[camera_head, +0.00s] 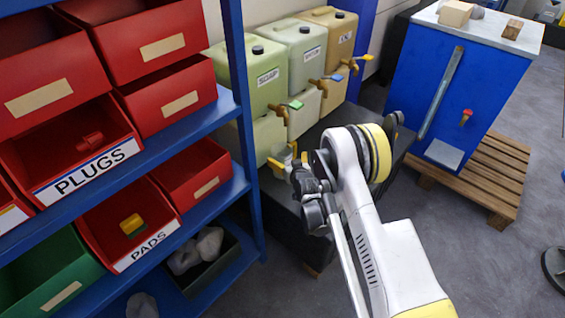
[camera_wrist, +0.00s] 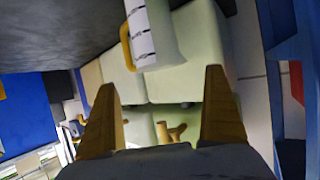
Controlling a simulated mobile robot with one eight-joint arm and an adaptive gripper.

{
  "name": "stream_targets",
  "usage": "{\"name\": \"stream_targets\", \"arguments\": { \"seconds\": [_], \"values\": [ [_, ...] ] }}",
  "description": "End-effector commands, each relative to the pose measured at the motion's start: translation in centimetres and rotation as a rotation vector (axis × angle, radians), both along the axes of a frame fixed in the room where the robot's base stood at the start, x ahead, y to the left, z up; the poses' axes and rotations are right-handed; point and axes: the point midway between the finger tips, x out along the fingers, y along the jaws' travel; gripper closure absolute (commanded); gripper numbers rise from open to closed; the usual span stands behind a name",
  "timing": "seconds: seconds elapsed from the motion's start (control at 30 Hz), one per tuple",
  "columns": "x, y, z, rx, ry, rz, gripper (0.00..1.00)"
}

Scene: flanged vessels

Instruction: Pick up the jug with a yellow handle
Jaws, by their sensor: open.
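The jug (camera_wrist: 155,38) shows in the wrist view at the top centre. It is pale, with dark graduation marks and a yellow handle (camera_wrist: 126,46) on its left side. Its upper part in the picture is cut off by the frame edge. My gripper (camera_wrist: 160,85) is open, with its two orange-brown fingers spread apart and nothing between them. The jug lies beyond the fingertips, apart from them. In the head view my gripper (camera_head: 290,165) is beside the pale containers, and the jug is mostly hidden there or too small to make out.
A green SOAP container (camera_head: 262,78) and other labelled containers with taps (camera_head: 293,104) stand behind my gripper. A blue shelf (camera_head: 240,100) with red bins, marked PLUGS and PADS, is on the left. A blue cabinet (camera_head: 455,95) on a wooden pallet (camera_head: 485,170) is at right.

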Motion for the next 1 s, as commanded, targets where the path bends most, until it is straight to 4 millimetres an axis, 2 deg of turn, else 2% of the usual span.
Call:
{"name": "stream_targets", "arguments": {
  "seconds": [0.1,0.37,0.63,0.93,1.0],
  "values": [
    [1.9,0.6,-1.0,0.001,0.0,0.0,0.0],
    [4.1,1.4,-2.0,0.001,0.001,0.0,0.0],
    [7.6,2.5,-3.6,-0.001,0.001,-0.001,0.0],
    [8.2,2.7,-3.5,-0.001,0.001,-0.001,0.0],
    [8.1,2.7,-3.5,-0.001,0.001,-0.001,0.21]
  ]
}}
